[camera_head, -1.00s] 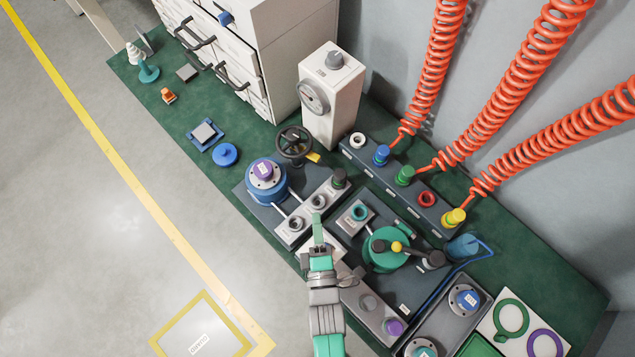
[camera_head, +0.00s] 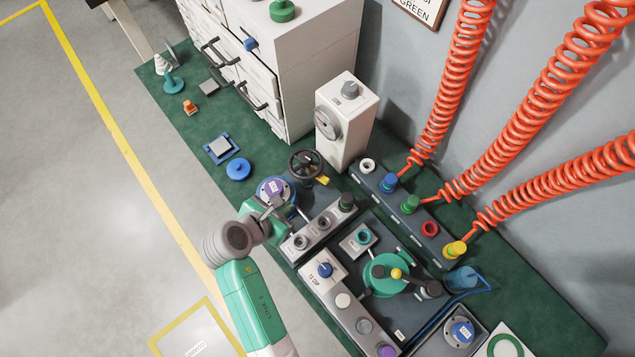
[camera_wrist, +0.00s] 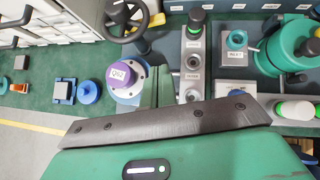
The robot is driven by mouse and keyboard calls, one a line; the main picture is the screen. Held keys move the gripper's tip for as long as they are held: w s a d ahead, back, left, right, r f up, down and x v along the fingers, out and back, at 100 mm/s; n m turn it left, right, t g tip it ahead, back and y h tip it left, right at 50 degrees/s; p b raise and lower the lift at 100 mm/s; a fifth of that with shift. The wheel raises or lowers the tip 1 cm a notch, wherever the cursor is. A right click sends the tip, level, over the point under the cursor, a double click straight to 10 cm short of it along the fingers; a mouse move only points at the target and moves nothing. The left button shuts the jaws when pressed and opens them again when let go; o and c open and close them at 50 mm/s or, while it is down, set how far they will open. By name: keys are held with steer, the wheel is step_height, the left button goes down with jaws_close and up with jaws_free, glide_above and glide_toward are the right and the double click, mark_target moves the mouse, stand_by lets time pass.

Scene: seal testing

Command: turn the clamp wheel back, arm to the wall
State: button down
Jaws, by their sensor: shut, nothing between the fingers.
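The clamp wheel (camera_head: 306,165) is a black handwheel with a knob, standing behind the blue flanged fixture and in front of the white gauge box. A yellow arm (camera_head: 322,180) sticks out beside it. In the wrist view the wheel (camera_wrist: 124,18) is at the top edge, partly cut off, with the yellow arm (camera_wrist: 157,20) to its right. My gripper (camera_wrist: 163,85) is shut and empty. In the head view it is by the near side of the blue fixture (camera_head: 290,205), short of the wheel; its fingertips are hard to make out there.
A purple labelled cap (camera_wrist: 121,74) sits on the blue fixture, left of my fingers. The gauge box (camera_head: 345,125) rises behind the wheel. A grey block with ports (camera_head: 318,230) lies to the right. A green pot (camera_head: 387,275) stands further right. Orange coiled hoses (camera_head: 455,90) hang at the back.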

steer(key=b, duration=0.6)
glide_toward(321, 182)
steer(key=x, duration=0.6)
steer(key=shift+f, duration=0.3)
steer(key=shift+d+r+n+p, duration=0.15)
steer(key=shift+n+p, duration=0.25)
steer(key=shift+p, duration=0.4)
